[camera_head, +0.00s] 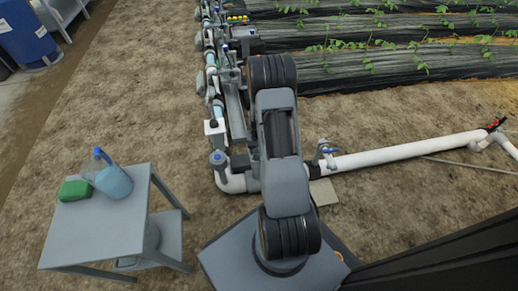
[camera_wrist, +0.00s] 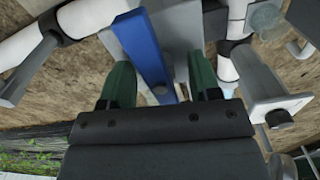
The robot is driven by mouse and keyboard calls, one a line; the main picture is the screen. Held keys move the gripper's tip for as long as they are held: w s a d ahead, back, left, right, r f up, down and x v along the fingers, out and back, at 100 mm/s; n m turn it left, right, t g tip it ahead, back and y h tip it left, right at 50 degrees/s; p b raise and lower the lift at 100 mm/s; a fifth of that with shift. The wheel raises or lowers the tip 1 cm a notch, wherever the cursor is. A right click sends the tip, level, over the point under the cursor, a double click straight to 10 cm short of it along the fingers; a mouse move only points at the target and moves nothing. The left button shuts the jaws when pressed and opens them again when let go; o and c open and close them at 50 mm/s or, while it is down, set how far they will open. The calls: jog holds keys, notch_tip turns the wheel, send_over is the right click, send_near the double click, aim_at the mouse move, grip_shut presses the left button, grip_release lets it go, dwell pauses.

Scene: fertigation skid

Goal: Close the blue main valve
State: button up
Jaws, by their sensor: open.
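In the wrist view the blue lever handle (camera_wrist: 143,45) of a valve runs from the top of the picture down between my two green fingers. My gripper (camera_wrist: 161,68) is open, with one finger on each side of the lever. A gap shows between the lever and each finger, and I cannot tell how deep the lever lies between them. The lever's upper end and the valve body are partly out of view. In the head view my arm hides the gripper and this lever.
White pipe (camera_wrist: 82,20) and grey fittings (camera_wrist: 278,98) lie close around my gripper. In the head view, a smaller blue-handled valve (camera_head: 327,150) sits on the pipe (camera_head: 405,150) at right. A grey table (camera_head: 95,232) with a jug (camera_head: 113,180) and green block (camera_head: 74,190) stands at left.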

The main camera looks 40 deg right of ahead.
notch_tip(320, 180, up, 10)
jog(key=p, duration=0.7)
jog(key=shift+p, duration=0.3)
jog(key=shift+r, duration=0.2)
jog(key=w+a+r+n+t+p, duration=0.15)
jog(key=r+p, duration=0.25)
jog(key=r, duration=0.5)
jog(key=a+r+g+p, duration=0.1)
jog(key=a+r+p, duration=0.3)
jog(key=r, duration=0.5)
jog(key=s+a+r+n+t+p, duration=0.1)
jog(key=s+a+r+p, duration=0.3)
jog(key=r, duration=0.9)
jog(key=s+a+r+n+t+p, duration=0.1)
jog(key=s+a+r+p, duration=0.3)
jog(key=r+p, duration=0.6)
jog(key=s+a+r+n+t+p, duration=0.1)
jog(key=s+a+r+n+p, duration=0.2)
jog(key=r, duration=1.4)
jog(key=s+a+p, duration=0.2)
jog(key=a+p, duration=0.2)
